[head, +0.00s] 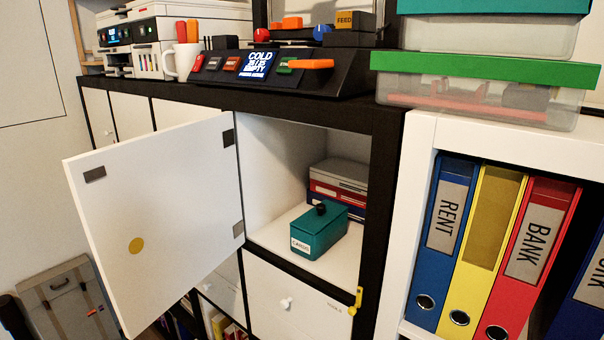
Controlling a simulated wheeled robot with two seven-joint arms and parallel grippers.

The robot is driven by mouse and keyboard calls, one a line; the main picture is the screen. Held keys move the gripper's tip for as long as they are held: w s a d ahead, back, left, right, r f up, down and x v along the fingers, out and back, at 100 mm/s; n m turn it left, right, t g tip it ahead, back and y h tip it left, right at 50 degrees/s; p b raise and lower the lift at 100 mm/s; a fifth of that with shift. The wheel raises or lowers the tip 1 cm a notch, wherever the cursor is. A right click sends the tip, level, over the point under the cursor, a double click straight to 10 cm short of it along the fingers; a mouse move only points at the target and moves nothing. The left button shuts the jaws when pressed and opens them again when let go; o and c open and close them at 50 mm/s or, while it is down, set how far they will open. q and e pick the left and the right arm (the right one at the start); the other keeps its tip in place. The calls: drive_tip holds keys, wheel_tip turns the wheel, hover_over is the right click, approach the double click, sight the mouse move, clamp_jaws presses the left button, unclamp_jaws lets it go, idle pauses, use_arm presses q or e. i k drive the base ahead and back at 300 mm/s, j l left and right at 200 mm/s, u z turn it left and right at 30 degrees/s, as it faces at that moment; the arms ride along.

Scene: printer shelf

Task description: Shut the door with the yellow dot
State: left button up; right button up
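The white door with the yellow dot (170,200) stands wide open in the head view, swung out to the left of its compartment. Its yellow dot (136,245) is on the face turned toward me, low and left. Two dark hinges sit along its right edge, where it joins the black frame. The open compartment (270,160) holds a teal box (319,233) with a black knob and a label, with stacked grey, red and blue boxes (338,183) behind it. Neither of my grippers is in view.
Below the compartment is a closed white drawer front (300,297) with a white knob and a yellow latch (355,300) at its right. A control panel (265,70) stands on top. Binders (500,240) fill the right shelf. A grey case (65,300) stands on the floor at left.

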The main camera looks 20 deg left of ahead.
sight(160, 210)
drive_tip(key=i+j+z, duration=0.1)
drive_tip(key=j+z, duration=0.25)
drive_tip(key=j, duration=1)
drive_tip(key=j+z, duration=0.3)
drive_tip(key=j, duration=1.1)
